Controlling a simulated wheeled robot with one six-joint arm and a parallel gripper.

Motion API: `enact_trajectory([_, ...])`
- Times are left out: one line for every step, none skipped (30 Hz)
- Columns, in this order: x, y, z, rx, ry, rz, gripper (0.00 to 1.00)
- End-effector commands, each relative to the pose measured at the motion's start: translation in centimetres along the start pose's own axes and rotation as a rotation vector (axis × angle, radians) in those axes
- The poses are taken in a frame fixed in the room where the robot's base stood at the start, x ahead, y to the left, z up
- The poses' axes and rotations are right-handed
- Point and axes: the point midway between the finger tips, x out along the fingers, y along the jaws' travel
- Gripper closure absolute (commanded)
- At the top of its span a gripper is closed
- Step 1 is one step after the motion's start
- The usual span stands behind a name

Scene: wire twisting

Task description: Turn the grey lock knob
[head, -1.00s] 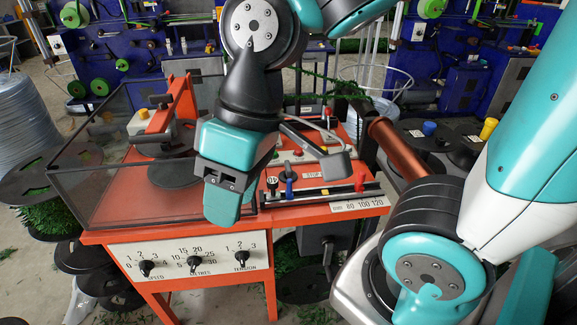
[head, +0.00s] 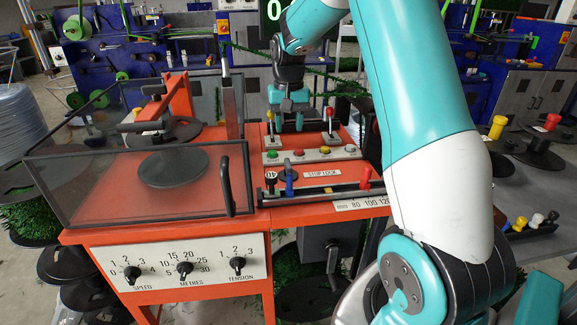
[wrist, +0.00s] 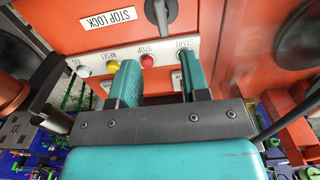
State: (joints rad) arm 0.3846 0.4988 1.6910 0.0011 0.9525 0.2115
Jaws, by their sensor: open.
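The grey lock knob (head: 288,172) is a dark round knob on the orange machine top, left of the STOP LOCK label (head: 322,173). In the wrist view the knob (wrist: 161,14) shows at the top edge, partly cut off, beside the upside-down label. The right finger overlaps the strip near the START label.
The button strip (head: 312,154) carries several coloured buttons. A blue lever (head: 289,183) stands just in front of the knob, and a red slider (head: 365,178) stands on the rail to the right. A clear guard box (head: 150,193) with a black handle is at left.

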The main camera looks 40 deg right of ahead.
Motion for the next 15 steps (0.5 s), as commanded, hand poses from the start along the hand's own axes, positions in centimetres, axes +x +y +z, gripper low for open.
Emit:
enact_trajectory([1.4, 0.0, 0.1, -0.001, -0.005, 0.001, 0.57])
enact_trajectory([2.1, 0.0, 0.1, -0.001, -0.005, 0.001, 0.57])
enact_trajectory([3.1, 0.0, 0.1, -0.002, -0.006, 0.001, 0.57])
enact_trajectory([3.8, 0.0, 0.1, -0.002, -0.005, 0.001, 0.57])
enact_trajectory([4.4, 0.0, 0.1, -0.002, -0.005, 0.001, 0.57])
enact_trajectory([5.4, 0.0, 0.1, -0.002, -0.005, 0.001, 0.57])
enact_trajectory([6.0, 0.0, 0.1, -0.002, -0.005, 0.001, 0.57])
enact_trajectory([6.7, 0.0, 0.1, -0.002, -0.005, 0.001, 0.57])
enact_trajectory([7.5, -0.1, 0.1, -0.002, -0.004, 0.0, 0.57])
enact_trajectory([8.1, -0.1, 0.1, -0.002, -0.004, 0.0, 0.57])
enact_trajectory([8.7, -0.1, 0.1, -0.003, -0.004, 0.0, 0.57])
enact_trajectory([9.4, -0.1, 0.1, -0.003, -0.004, 0.0, 0.57])
enact_trajectory([9.9, -0.1, 0.1, -0.003, -0.003, 0.0, 0.57])
enact_trajectory([10.3, -0.1, 0.1, -0.003, -0.003, 0.0, 0.57])
enact_trajectory([10.8, -0.1, 0.1, -0.003, -0.003, 0.0, 0.57])
